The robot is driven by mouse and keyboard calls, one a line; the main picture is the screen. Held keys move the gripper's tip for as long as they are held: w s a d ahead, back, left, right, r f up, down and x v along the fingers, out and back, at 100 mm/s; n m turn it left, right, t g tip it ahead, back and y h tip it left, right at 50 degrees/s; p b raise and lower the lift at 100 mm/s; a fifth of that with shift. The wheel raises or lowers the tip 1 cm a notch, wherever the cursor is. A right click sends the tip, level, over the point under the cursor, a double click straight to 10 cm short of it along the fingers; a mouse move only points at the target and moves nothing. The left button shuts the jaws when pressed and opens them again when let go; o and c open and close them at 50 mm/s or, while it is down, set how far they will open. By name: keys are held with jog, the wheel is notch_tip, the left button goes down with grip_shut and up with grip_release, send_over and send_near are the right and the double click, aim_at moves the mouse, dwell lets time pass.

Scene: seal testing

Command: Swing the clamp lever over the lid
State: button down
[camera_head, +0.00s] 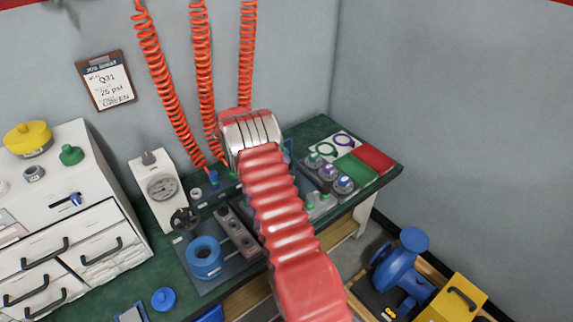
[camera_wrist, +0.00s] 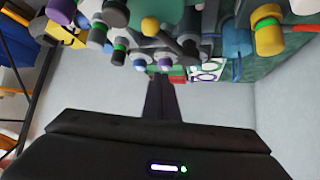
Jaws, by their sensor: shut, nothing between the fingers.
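I cannot single out the clamp lever in either view; my red arm covers the middle of the bench in the head view. A blue ring-shaped piece (camera_head: 205,256) with an open centre sits on a grey plate (camera_head: 195,284) left of my arm. A small blue lid-like disc with a knob (camera_head: 163,299) lies apart from it on the bench's front left; I cannot tell whether it is the task's lid. My gripper (camera_wrist: 160,84) shows in the wrist view, its dark fingers together and empty. It is hidden in the head view.
A dial gauge block (camera_head: 160,188) and a black handwheel (camera_head: 185,219) stand left of my arm. Several banded fittings (camera_head: 328,172) stand right of it, near green and red mats (camera_head: 374,158). Orange coiled hoses (camera_head: 162,80) hang behind. White drawers (camera_head: 70,235) bound the left.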

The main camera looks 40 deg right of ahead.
jog(key=w+r, duration=0.1)
jog(key=w+a+r, duration=0.1)
jog(key=w+r, duration=0.1)
jog(key=shift+w+a+r, duration=0.25)
jog(key=shift+w+a, duration=0.05)
jog(key=shift+a, duration=0.05)
dwell(0.4)
